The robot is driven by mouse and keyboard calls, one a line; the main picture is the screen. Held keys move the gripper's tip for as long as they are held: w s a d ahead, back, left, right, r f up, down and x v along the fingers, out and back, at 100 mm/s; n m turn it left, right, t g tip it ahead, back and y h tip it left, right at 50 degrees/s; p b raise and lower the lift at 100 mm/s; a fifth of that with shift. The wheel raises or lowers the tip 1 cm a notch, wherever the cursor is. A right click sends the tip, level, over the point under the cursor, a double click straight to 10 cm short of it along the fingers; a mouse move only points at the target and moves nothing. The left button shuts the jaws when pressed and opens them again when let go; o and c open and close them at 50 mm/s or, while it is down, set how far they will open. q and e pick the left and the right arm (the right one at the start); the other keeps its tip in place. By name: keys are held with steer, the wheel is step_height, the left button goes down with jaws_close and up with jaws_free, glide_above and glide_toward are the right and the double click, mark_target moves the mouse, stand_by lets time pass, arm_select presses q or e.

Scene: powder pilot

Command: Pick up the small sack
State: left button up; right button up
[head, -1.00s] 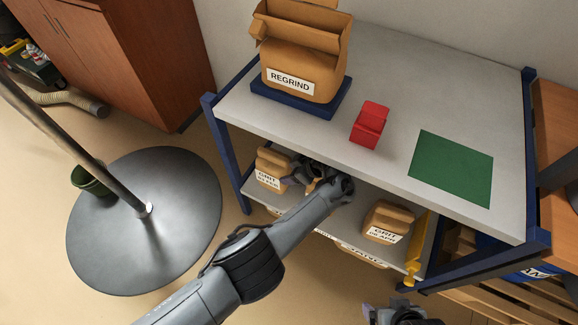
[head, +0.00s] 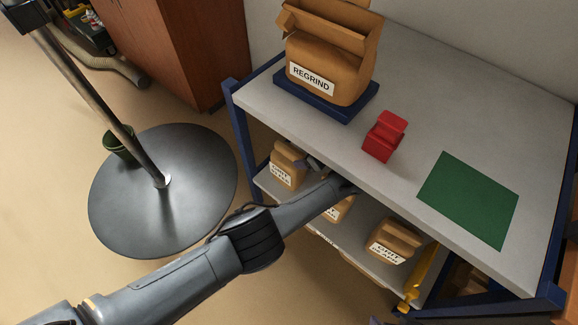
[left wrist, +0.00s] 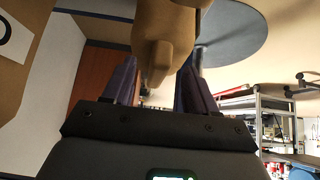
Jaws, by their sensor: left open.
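Three small tan sacks with white labels are on the lower shelf (head: 325,238): a left sack (head: 286,168), a middle sack (head: 340,209) partly hidden by my left arm, and a right sack (head: 393,243). My left gripper (head: 314,164) reaches under the bench top beside the left sack; the bench edge and my arm hide part of it. In the left wrist view, its open fingers (left wrist: 158,85) stand on either side of a tan sack (left wrist: 163,38). I cannot tell whether they touch it. My right gripper is not in view.
The bench top (head: 330,140) overhangs the shelf. On it are a large REGRIND sack (head: 325,75) on a blue base, a red object (head: 384,137) and a green mat (head: 468,198). A yellow object (head: 416,280) is at the shelf's right end. A pole with a round base (head: 165,215) stands left.

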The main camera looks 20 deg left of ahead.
mark_target(290, 150)
arm_select(q)
steer(key=shift+w+a+f, duration=0.1)
steer(key=shift+w+a, duration=0.1)
steer(key=shift+a, duration=0.25)
steer(key=a+b, duration=0.1)
steer(key=w+a+b, duration=0.1)
steer(key=a, duration=0.1)
steer(key=a+b, duration=0.1)
steer(key=shift+w+a+f, duration=0.15)
steer(key=shift+a+f, duration=0.1)
steer(key=shift+f, duration=0.1)
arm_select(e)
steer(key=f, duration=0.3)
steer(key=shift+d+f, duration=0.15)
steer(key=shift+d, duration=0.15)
